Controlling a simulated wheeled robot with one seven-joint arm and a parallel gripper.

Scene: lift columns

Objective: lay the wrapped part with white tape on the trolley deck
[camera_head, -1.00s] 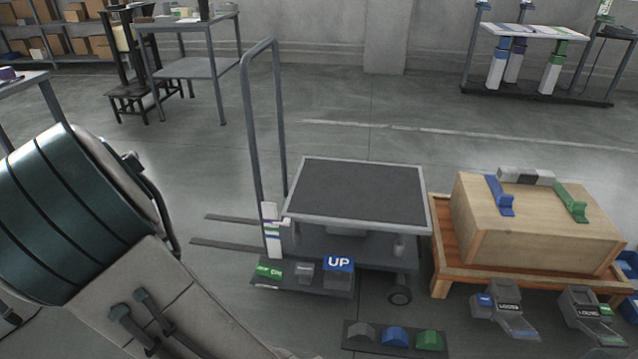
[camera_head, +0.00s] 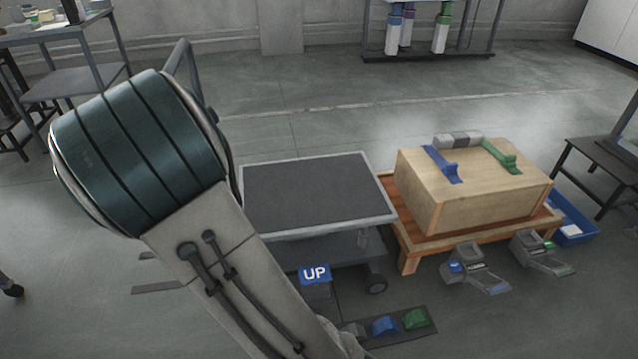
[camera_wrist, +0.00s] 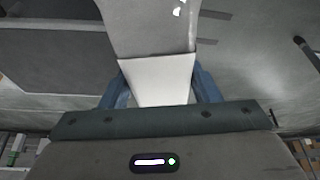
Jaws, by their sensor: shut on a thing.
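The trolley deck (camera_head: 315,190) is a dark grey mat with a light rim, bare where it shows in the head view. My arm covers its left side and most of the trolley's handle (camera_head: 183,62). My gripper (camera_wrist: 160,88) shows in the wrist view, its two blue fingers shut on a pale grey wrapped part (camera_wrist: 152,32). A broad white band, seemingly the white tape (camera_wrist: 160,72), lies between the fingers. The part's far end runs out of the picture. Gripper and part are hidden behind my arm in the head view.
A wooden crate (camera_head: 480,190) on an orange-brown pallet stands close right of the trolley. Blue and green pedals (camera_head: 385,325) lie in front, near a blue UP sign (camera_head: 315,273). Grey pedal units (camera_head: 475,270) stand before the pallet. Floor behind the trolley is open.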

